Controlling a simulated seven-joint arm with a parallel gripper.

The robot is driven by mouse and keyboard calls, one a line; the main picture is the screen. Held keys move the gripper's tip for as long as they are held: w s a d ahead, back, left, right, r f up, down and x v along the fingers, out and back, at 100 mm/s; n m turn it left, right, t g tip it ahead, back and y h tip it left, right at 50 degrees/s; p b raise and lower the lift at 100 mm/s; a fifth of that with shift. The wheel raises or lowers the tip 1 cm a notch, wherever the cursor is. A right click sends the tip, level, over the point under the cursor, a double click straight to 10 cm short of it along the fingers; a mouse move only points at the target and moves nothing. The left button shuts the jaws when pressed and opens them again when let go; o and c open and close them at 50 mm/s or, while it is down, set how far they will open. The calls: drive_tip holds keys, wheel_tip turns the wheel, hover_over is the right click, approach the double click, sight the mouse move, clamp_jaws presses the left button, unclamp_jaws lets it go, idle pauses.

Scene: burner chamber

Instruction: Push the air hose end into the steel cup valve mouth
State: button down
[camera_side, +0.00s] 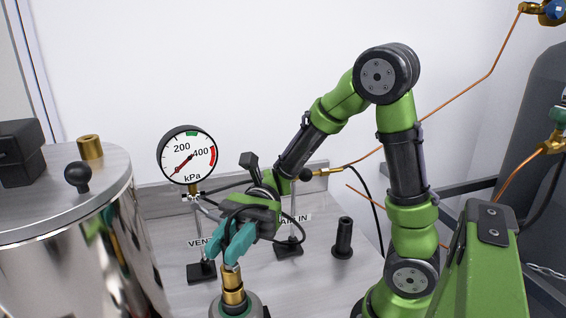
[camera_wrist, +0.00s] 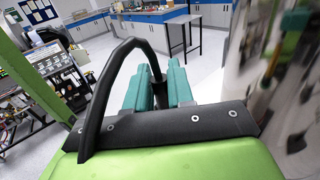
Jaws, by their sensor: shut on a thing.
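My gripper (camera_side: 231,256), with teal fingers, points down near the bottom middle of the side view and is shut on the air hose end, which the fingers mostly hide. Directly below the fingertips stands a brass fitting (camera_side: 233,284) with a pale top, on a grey rounded body (camera_side: 240,306), apparently the steel cup valve, cut off by the frame's lower edge. I cannot tell whether the hose end is inside the mouth or just above it. In the wrist view the teal fingers (camera_wrist: 164,88) are close together, and a black hose (camera_wrist: 108,95) arches beside them.
A large polished steel vessel (camera_side: 70,235) stands close at left. A pressure gauge (camera_side: 187,155) on a stand is behind my gripper. A black upright cylinder (camera_side: 343,238) stands on the bench to the right. Thin copper tubing (camera_side: 455,98) crosses at the upper right.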

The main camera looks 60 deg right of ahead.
drive_tip(key=shift+f, duration=0.15)
drive_tip(key=c, duration=0.9)
unclamp_jaws()
drive_tip(key=d, duration=0.2)
drive_tip(key=shift+w+d, duration=0.25)
drive_tip(key=shift+d, duration=0.15)
wheel_tip(320, 180, up, 6)
drive_tip(key=s+d+f+n+t+h, duration=0.35)
drive_tip(key=s+f+n+h, duration=0.2)
drive_tip(key=n+h, duration=0.35)
drive_tip(key=w+d+n+t+h, duration=0.3)
drive_tip(key=d+t+h, duration=0.2)
drive_tip(key=t+h, duration=0.1)
drive_tip(key=shift+d+n+h, duration=0.3)
drive_tip(key=shift+d+h, duration=0.1)
